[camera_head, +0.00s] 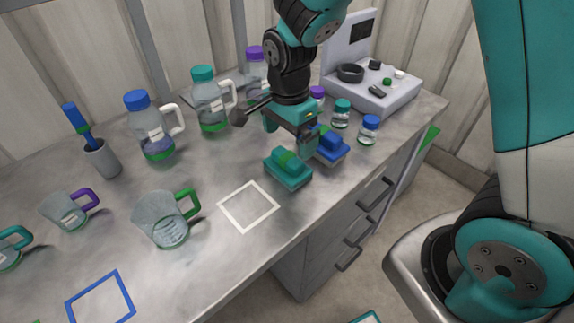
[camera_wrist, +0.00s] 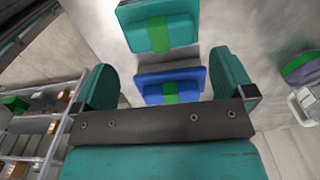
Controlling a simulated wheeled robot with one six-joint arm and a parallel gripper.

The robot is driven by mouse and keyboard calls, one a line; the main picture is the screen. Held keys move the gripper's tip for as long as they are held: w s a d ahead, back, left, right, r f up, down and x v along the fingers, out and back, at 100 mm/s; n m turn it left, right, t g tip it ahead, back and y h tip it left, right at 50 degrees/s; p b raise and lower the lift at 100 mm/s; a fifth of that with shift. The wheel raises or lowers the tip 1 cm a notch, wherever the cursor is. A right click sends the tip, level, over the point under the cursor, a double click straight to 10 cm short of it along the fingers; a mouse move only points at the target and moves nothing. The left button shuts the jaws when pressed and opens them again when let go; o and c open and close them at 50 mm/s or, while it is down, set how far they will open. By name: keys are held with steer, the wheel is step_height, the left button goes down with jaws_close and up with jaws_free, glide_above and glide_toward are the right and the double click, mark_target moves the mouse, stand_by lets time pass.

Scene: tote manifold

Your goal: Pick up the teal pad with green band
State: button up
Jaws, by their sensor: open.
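The teal pad with green band (camera_head: 288,172) lies on the grey worktop, just in front of my gripper (camera_head: 293,134). In the wrist view the teal pad (camera_wrist: 152,35) is at the top, beyond my fingertips. A blue pad with a green band (camera_head: 331,149) lies just to its right and behind in the head view. In the wrist view the blue pad (camera_wrist: 190,77) shows between my open fingers (camera_wrist: 167,82), partly hidden by the gripper body. My gripper is empty, and I cannot tell its exact height above the pads.
Small lidded jars (camera_head: 369,131) stand right of the pads, near the worktop's edge. Bottles (camera_head: 211,108) stand behind left, with a clear mug with a green handle (camera_head: 165,222) at front left. A white square outline (camera_head: 233,222) marks bare worktop left of the pads.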

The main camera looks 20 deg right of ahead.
mark_target(288, 156)
steer(key=shift+s+a+f+p, duration=0.1)
steer(key=shift+f+p, duration=0.1)
steer(key=shift+f, duration=1.35)
steer(key=shift+a+f+p, duration=0.1)
steer(key=shift+f+p, duration=0.05)
steer(key=shift+f, duration=1.35)
steer(key=c, duration=0.7)
steer(key=shift+c, duration=0.2)
steer(key=shift+r, duration=0.1)
step_height(288, 156, up, 20)
steer(key=shift+o, duration=0.7)
steer(key=shift+c, duration=0.2)
